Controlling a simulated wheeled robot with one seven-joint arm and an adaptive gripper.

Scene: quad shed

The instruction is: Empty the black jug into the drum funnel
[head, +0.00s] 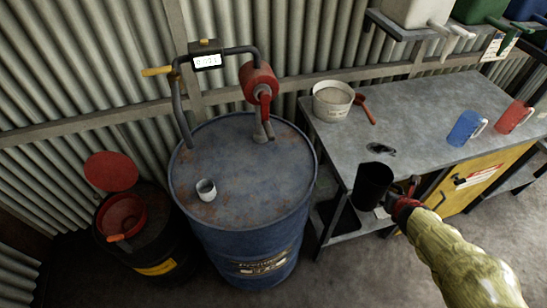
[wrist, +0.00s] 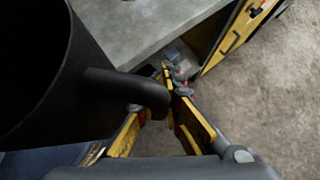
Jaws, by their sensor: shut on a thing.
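The black jug (head: 372,185) hangs upright in front of the bench edge in the head view. My gripper (head: 402,205) is shut on its handle. In the wrist view the jug (wrist: 50,70) fills the left side, and its handle (wrist: 130,92) runs between the fingers of my gripper (wrist: 160,110). What the jug holds cannot be seen. A red funnel (head: 123,215) sits on a small dark drum (head: 150,250) at the lower left, with its round red lid (head: 111,171) raised behind it. The jug is well to the right of the funnel and apart from it.
A large blue drum (head: 250,225) with a red hand pump (head: 260,82) and a small white cup (head: 206,190) stands between jug and funnel. The grey bench (head: 420,120) bears a white bucket (head: 332,100), a blue jug (head: 466,128) and a red jug (head: 513,117).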

